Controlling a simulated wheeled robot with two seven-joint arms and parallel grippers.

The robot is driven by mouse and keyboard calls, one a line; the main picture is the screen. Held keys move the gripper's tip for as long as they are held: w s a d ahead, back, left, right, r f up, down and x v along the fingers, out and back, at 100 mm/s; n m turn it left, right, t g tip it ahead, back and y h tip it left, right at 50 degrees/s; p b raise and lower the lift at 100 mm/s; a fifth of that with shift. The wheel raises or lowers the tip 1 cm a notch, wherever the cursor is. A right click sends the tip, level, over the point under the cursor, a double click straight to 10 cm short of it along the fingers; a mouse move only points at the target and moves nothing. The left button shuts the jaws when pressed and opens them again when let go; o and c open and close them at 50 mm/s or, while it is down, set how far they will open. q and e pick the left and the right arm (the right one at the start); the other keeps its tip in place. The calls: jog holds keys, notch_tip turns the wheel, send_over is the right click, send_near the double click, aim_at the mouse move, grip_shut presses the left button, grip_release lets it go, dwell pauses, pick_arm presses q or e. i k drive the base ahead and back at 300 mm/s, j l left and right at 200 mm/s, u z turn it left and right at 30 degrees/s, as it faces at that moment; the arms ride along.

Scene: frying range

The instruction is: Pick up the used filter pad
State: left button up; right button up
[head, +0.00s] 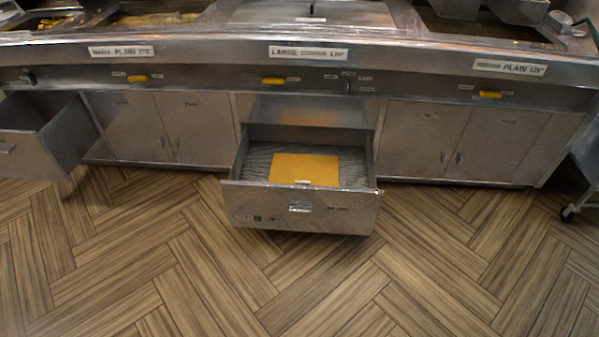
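An orange-yellow square pad (304,169), which looks like the used filter pad, lies flat in the open middle drawer (290,212) of the frying range. It rests on a grey ridged or mesh-like surface (258,160) inside the drawer. The pad's front edge is close to the drawer's front wall. Neither of my grippers shows in the head view, so I cannot see whether they hold anything.
Another metal drawer or bin (35,150) stands out at the far left. Closed cabinet doors (410,138) flank the middle drawer. A wheeled item (585,195) stands at the right edge. The wood-patterned floor (330,285) in front is clear.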

aim_at(286, 168)
jog(key=i+l+u, duration=0.5)
jog(key=i+l, duration=0.2)
jog(key=i+l+u, duration=0.2)
jog(key=l, duration=0.25)
jog(key=i+l+u, duration=0.25)
jog(key=l, duration=0.25)
jog(key=i, duration=0.1)
